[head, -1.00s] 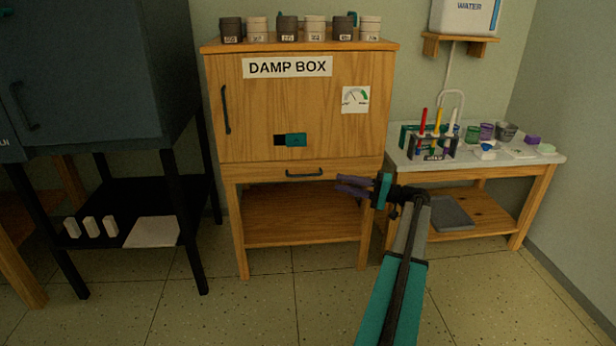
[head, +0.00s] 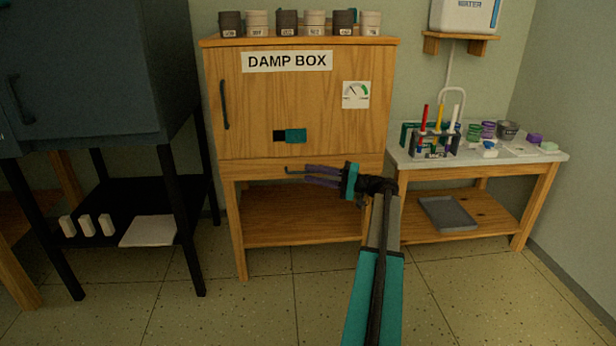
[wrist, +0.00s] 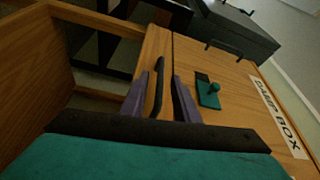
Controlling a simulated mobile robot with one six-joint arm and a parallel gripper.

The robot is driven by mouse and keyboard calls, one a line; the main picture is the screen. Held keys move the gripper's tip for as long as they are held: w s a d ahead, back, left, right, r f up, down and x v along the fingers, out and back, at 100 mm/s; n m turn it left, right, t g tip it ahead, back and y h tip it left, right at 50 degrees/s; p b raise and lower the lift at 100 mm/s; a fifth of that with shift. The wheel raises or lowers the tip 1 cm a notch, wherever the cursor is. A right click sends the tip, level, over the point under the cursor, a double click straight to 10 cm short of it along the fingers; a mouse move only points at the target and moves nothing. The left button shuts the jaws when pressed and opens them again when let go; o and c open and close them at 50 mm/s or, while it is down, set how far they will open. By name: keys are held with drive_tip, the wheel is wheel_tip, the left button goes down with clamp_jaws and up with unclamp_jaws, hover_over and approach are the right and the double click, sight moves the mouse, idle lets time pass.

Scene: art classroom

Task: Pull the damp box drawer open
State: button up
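The damp box (head: 300,105) is a wooden cabinet labelled "DAMP BOX". Its narrow drawer front (head: 255,171) lies below the door and looks closed. The drawer's dark bar handle (head: 292,171) is partly hidden by my gripper (head: 306,175), which is in front of it from the right. In the wrist view, the drawer handle (wrist: 158,88) shows between the two purple fingers of my gripper (wrist: 161,78). The fingers are apart, with gaps visible on both sides of the handle. I cannot tell whether either finger touches it.
The door has a teal latch (head: 295,136) and a vertical handle (head: 224,105). Several pots (head: 287,22) stand on top. A dark cabinet on a black stand (head: 180,215) is at left. A low table (head: 548,158) with tools and small jars is at right. The floor in front is clear.

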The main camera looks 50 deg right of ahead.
sight(306, 172)
drive_tip(key=shift+b+x, duration=0.4)
drive_tip(key=shift+x, duration=1.15)
drive_tip(key=shift+c, duration=0.3)
clamp_jaws()
